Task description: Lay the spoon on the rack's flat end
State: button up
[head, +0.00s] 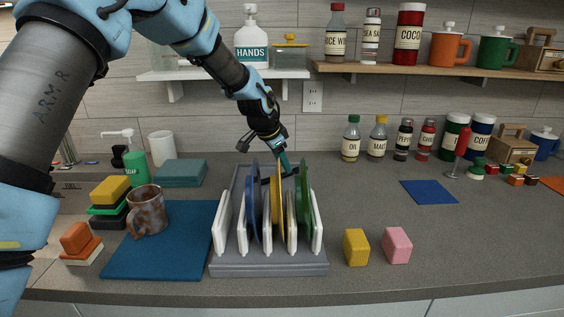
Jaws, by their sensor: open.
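The grey rack (268,268) stands on the counter with white dividers (222,222) and holds a blue plate (252,215), a yellow plate (279,220) and a green plate (306,200) upright. My gripper (276,168) is open at the rack's far end, behind the plates, which partly hide its fingers. A slim teal piece (284,160) shows at the gripper; it may be the spoon, but its lower part is hidden. I cannot tell whether it touches the rack.
A blue mat (150,262) with a brown mug (147,211) lies left of the rack. A yellow block (356,247) and a pink block (397,245) sit to its right. Bottles line the back wall below a shelf (430,72). The right front counter is clear.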

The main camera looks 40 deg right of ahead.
jog(key=b+v, duration=0.3)
jog(key=v, duration=0.9)
